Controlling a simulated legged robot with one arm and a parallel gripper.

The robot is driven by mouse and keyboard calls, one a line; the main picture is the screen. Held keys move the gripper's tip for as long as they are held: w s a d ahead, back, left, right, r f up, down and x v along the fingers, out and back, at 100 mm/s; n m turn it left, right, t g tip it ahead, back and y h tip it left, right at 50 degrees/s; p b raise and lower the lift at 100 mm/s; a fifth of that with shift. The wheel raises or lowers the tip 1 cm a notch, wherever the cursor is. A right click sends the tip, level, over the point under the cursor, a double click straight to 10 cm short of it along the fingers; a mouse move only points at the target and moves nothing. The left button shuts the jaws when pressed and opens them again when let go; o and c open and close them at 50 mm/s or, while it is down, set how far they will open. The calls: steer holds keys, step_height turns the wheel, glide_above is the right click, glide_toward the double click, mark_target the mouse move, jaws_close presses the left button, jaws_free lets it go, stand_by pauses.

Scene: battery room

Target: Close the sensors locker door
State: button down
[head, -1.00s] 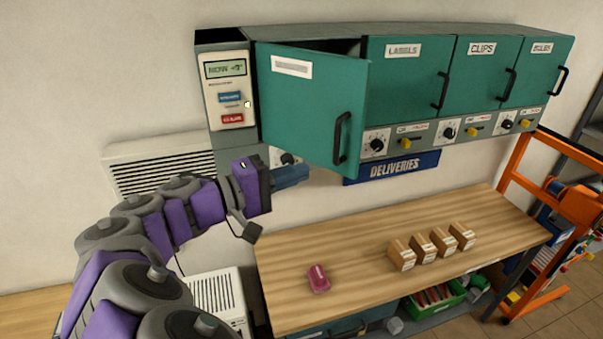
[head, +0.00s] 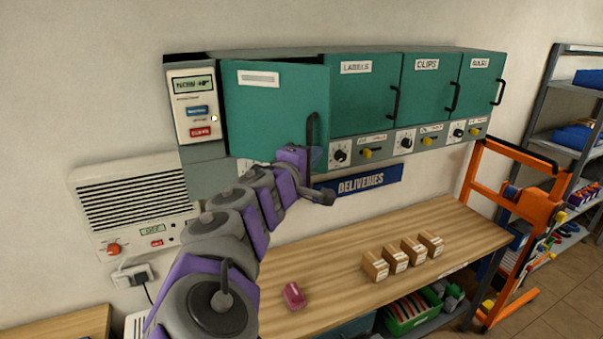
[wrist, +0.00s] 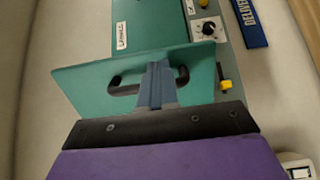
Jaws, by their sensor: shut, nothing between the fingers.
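The leftmost locker door (head: 262,108) is teal, with a black upright handle (head: 312,133) and a white label too small to read. It stands slightly ajar, swung out from its left side, with a thin dark gap along its top. My gripper (head: 317,157) is shut and empty at the lower right part of this door, by the handle's lower end. In the wrist view, the blue fingers of my gripper (wrist: 157,84) lie across the middle of the handle (wrist: 124,88) on the teal door (wrist: 80,84). I cannot tell whether they touch it.
Shut lockers marked LABELS (head: 362,95) and CLIPS (head: 428,90), plus another, continue to the right. Knobs (head: 340,151) line the strip below. A control panel (head: 195,105) is at left. The bench (head: 350,262) holds small boxes (head: 375,266) and a pink item (head: 293,295).

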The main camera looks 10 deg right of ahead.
mark_target(327, 147)
steer(key=w+d+n+y+b, duration=0.1)
steer(key=w+d, duration=0.1)
steer(key=w+d+t+y+b, duration=0.1)
steer(key=w+d, duration=0.1)
steer(key=shift+w+f+n, duration=0.1)
steer(key=shift+n, duration=0.3)
steer(key=shift+w+d+t+y+b, duration=0.1)
steer(key=shift+w+t+y+b, duration=0.2)
steer(key=shift+w, duration=0.45)
steer(key=shift+w+d+y+b, duration=0.1)
steer(key=shift+w+b, duration=0.25)
steer(key=shift+w, duration=0.4)
steer(key=w+d+n+t+y+p, duration=0.1)
steer(key=w+d+n+y+p, duration=0.2)
steer(key=w+n+y, duration=0.4)
steer(key=shift+w+d+t+y, duration=0.3)
steer(key=shift+w+y, duration=1.7)
steer(key=shift+w, duration=1.5)
steer(key=shift+s+a, duration=0.1)
steer(key=shift+a, duration=0.05)
